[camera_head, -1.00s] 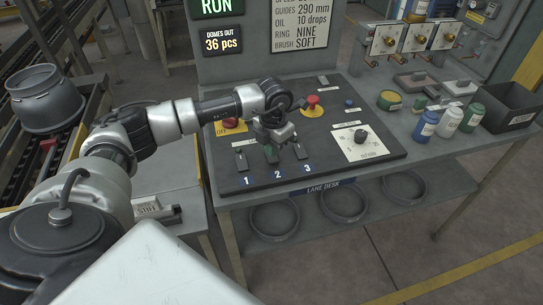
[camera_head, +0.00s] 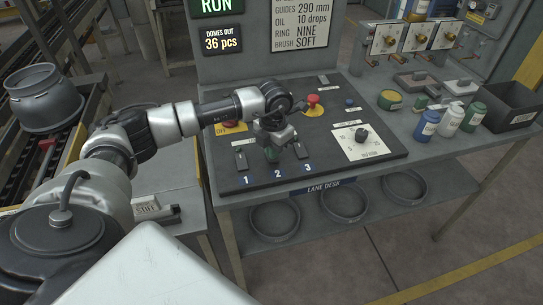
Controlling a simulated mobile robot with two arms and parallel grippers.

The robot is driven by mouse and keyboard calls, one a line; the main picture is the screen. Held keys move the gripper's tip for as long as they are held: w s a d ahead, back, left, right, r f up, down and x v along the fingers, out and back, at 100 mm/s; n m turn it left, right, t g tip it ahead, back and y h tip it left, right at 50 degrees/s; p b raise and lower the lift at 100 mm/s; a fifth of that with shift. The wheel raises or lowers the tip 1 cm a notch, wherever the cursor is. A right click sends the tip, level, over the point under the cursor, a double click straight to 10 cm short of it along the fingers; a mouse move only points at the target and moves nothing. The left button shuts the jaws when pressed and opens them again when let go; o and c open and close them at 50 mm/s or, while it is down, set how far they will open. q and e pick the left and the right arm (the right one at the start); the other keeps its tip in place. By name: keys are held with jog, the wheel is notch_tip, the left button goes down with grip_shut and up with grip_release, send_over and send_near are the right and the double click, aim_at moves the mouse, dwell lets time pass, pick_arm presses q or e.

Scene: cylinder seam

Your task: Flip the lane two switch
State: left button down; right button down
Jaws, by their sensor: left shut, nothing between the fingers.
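The lane desk panel (camera_head: 225,181) is a dark sloped plate with switches labelled 1, 2 and 3 along its front. The lane two switch (camera_head: 271,155) has a green part and sits behind the blue number 2. My left gripper (camera_head: 270,143) is shut and empty, directly over this switch, and hides most of it. I cannot tell whether it touches the switch. The lane one switch (camera_head: 241,160) and the lane three switch (camera_head: 300,150) stand clear on either side. My right gripper is not in view.
A red button (camera_head: 313,100) on a yellow plate and a dial (camera_head: 361,135) on a white plate lie right of the gripper. Bottles (camera_head: 449,117) and a black bin (camera_head: 510,105) stand further right. A display board (camera_head: 245,40) rises behind.

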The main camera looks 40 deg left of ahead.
pick_arm(q)
jog(key=shift+s+f+b, duration=0.1)
jog(key=shift+f+b, duration=0.45)
jog(key=shift+f, duration=0.2)
dwell(0.4)
jog(key=shift+r+p, duration=0.65)
jog(key=shift+r, duration=0.2)
jog(key=shift+r+p, duration=1.6)
jog(key=shift+r, duration=1.1)
